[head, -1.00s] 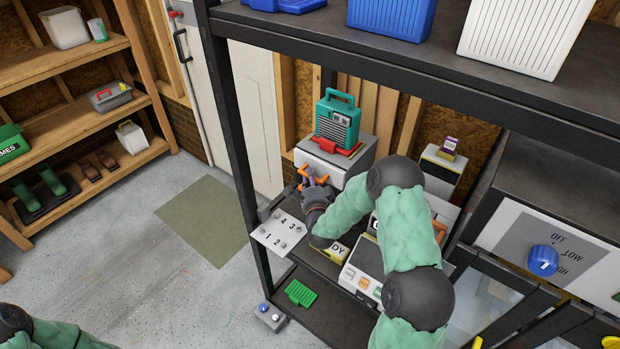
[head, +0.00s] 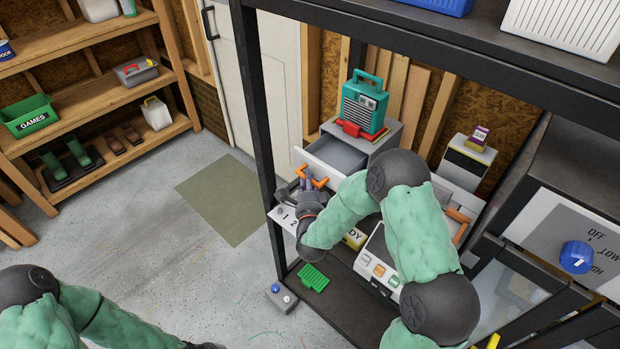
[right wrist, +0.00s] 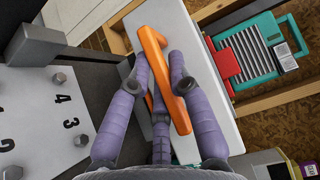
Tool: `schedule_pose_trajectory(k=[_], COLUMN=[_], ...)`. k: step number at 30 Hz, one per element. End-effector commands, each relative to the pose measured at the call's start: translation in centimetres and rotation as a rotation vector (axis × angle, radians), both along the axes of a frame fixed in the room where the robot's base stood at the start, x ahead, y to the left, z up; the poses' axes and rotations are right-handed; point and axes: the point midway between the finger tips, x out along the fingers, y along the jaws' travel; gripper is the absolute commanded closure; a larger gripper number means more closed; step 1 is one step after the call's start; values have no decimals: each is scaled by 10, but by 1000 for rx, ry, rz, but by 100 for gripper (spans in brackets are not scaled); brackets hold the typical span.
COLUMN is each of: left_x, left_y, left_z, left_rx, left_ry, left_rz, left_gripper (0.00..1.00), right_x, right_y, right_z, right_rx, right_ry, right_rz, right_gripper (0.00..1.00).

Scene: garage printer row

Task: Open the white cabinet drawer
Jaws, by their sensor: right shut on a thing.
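The white cabinet (head: 381,150) stands on the dark rack shelf. Its drawer (head: 338,154) is pulled out, and the grey inside shows from above. The drawer's orange handle (head: 322,178) is on its front face. My right gripper (head: 308,184) is shut on this handle. In the right wrist view, the purple fingers of my right gripper (right wrist: 163,80) close around the orange handle (right wrist: 152,48), in front of the white drawer front (right wrist: 200,105). My left arm is at the lower left of the head view; its fingers are out of frame.
A teal radio-like box (head: 362,105) with a red item stands on the cabinet. A white numbered plate (head: 284,217) is beside my right gripper. A black rack post (head: 258,130) rises to the left. A green mat (head: 222,199) lies on the open floor.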

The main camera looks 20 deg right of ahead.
Motion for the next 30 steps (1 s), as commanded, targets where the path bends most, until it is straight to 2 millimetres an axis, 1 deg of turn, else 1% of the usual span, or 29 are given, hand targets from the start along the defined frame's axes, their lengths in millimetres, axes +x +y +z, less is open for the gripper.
schedule_pose_trajectory(k=[1, 2, 3, 13, 17, 20, 27, 30], left_x=[0, 0, 0, 0, 0, 0, 0, 0], left_y=[0, 0, 0, 0, 0, 0, 0, 0], left_z=[0, 0, 0, 0, 0, 0, 0, 0], left_rx=[0, 0, 0, 0, 0, 0, 0, 0], left_ry=[0, 0, 0, 0, 0, 0, 0, 0], left_rz=[0, 0, 0, 0, 0, 0, 0, 0], left_gripper=[100, 100, 100, 100, 100, 100, 100, 100], right_x=[0, 0, 0, -1, -10, -25, -70, -86], right_y=[0, 0, 0, 0, 4, 11, 30, 36], right_z=[-1, -1, -1, -1, -1, -1, -1, -1], right_rx=[2, 2, 2, 0, 1, 1, 1, 1], right_ry=[1, 1, 1, 1, 2, 3, 3, 3], right_rz=[2, 2, 2, 1, 1, 2, 4, 3], right_gripper=[100, 71, 69, 69, 69, 69, 69, 69])
